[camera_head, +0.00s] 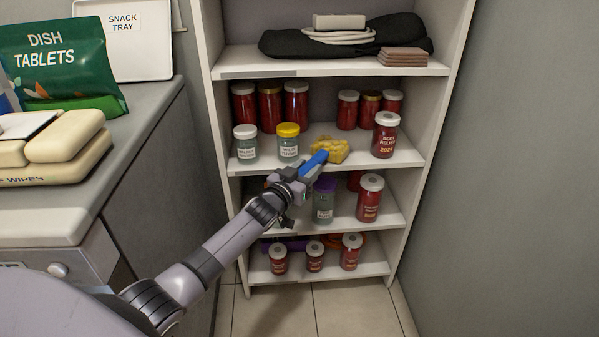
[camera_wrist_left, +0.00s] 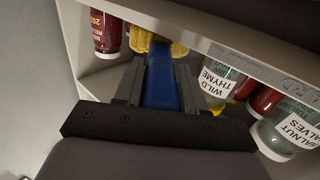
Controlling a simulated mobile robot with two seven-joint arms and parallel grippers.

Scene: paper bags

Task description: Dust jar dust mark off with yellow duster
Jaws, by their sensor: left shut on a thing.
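The yellow duster has a fluffy yellow head (camera_head: 333,149) and a blue handle (camera_head: 313,162). My left gripper (camera_head: 303,172) is shut on the blue handle, which also shows between its fingers in the left wrist view (camera_wrist_left: 161,82). The duster head is at the second shelf from the top, between the yellow-lidded jar (camera_head: 288,142) and the red "beet relish" jar (camera_head: 385,135). I cannot tell whether it touches the shelf. No dust mark can be made out; the head may hide one. My right gripper is not in view.
On the same shelf stand a white-lidded glass jar (camera_head: 245,143) and several red jars behind. Below, a purple-lidded jar (camera_head: 324,200) and a red jar (camera_head: 369,198) stand near my gripper. A counter (camera_head: 60,215) is at left, a wall at right.

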